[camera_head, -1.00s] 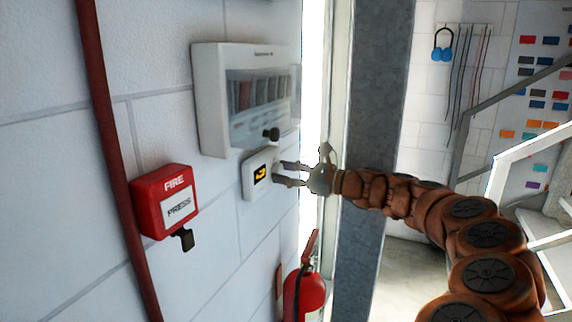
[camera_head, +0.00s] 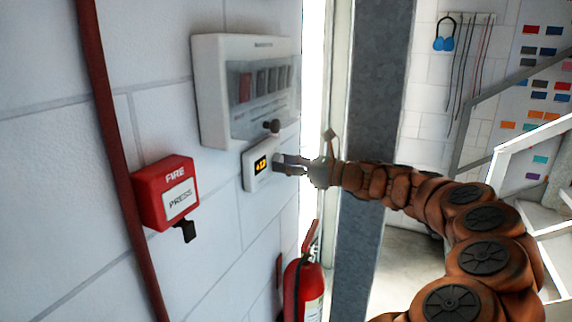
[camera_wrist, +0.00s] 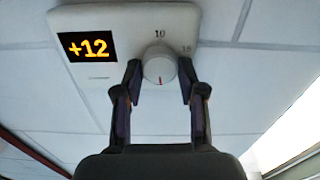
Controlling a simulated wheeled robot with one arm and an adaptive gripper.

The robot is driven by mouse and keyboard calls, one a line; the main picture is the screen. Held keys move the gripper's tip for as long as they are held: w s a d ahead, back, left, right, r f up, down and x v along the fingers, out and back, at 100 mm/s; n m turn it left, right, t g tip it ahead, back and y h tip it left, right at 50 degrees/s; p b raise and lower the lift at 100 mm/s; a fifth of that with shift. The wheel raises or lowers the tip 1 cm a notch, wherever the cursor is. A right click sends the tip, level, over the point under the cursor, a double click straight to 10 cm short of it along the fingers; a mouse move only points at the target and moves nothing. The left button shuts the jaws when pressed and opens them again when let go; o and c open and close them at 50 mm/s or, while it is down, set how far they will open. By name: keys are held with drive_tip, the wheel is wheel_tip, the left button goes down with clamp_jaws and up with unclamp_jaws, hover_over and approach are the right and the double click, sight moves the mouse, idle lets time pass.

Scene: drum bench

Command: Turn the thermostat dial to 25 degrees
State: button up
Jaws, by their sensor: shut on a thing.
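The thermostat (camera_head: 250,170) is a small white box on the wall with a dark display (camera_wrist: 88,47) that reads +12 in orange. Its round white dial (camera_wrist: 160,66) shows in the wrist view, right of the display, with a small red mark near its lower edge. The marks 10 and what looks like 15 stand above and right of the dial. My gripper (camera_wrist: 160,80) is shut on the dial, one finger on each side. In the head view my gripper (camera_head: 281,163) hides the dial.
A red fire call point (camera_head: 165,192) and a red pipe (camera_head: 112,150) are to the left. A fire extinguisher (camera_head: 302,290) stands below. A grey post (camera_head: 365,230) is behind my arm.

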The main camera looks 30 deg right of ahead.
drive_tip(key=shift+f, duration=0.1)
drive_tip(key=o, duration=1.1)
drive_tip(key=v, duration=1.2)
